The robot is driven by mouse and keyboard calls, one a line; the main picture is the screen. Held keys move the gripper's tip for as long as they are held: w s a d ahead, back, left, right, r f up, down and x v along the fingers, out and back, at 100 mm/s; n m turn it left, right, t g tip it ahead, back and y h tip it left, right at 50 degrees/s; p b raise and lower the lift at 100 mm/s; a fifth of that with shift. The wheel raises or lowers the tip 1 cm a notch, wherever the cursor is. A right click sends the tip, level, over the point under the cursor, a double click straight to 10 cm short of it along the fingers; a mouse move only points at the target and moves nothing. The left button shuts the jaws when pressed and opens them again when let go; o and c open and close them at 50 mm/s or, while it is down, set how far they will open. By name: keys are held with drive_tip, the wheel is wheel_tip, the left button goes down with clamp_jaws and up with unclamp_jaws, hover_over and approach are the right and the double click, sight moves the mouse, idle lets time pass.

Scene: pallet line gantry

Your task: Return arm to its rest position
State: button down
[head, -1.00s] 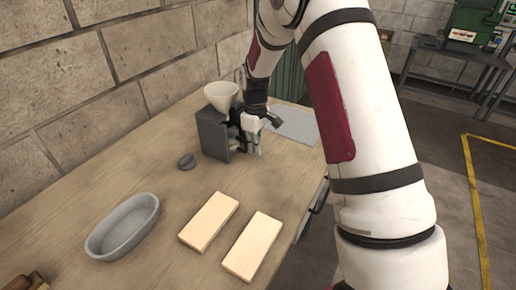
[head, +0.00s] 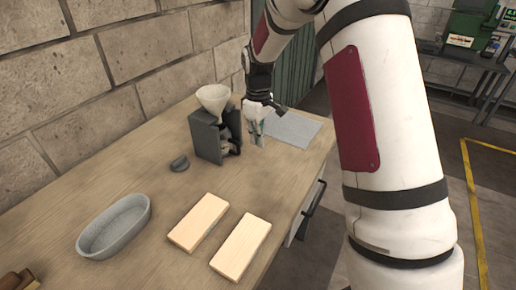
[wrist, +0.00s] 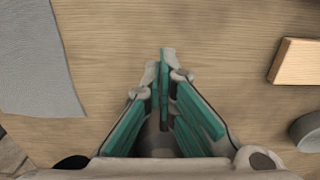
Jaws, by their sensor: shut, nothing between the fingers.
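My gripper (head: 257,132) hangs above the wooden table (head: 150,185), fingers pointing down, just right of a dark grey box-like holder (head: 205,137) with a pale funnel (head: 213,98) on top. In the wrist view my gripper (wrist: 164,75) has its teal-padded fingers brought together at the tips, with nothing between them. Bare tabletop lies beneath the fingertips. My arm reaches in from the right of the head view.
A grey sheet (head: 291,129) lies right of the holder. A small dark grey piece (head: 180,163), a grey oval bowl (head: 114,228) and two light wooden blocks (head: 198,221) (head: 241,247) are on the table. A block wall (head: 100,70) runs along the left.

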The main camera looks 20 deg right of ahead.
drive_tip(key=s+a+r+m+t, duration=0.2)
drive_tip(key=s+a+r+m, duration=0.1)
drive_tip(key=s+r, duration=1.25)
drive_tip(key=s+r+m+t, duration=0.1)
drive_tip(key=s+m, duration=0.1)
drive_tip(key=s, duration=0.6)
drive_tip(key=s+a+r+m+t, duration=0.1)
drive_tip(key=s+r+m, duration=0.1)
drive_tip(key=s, duration=0.7)
drive_tip(key=shift+a+m+t, duration=0.25)
drive_tip(key=shift+m+t, duration=0.05)
drive_tip(key=shift+t, duration=0.1)
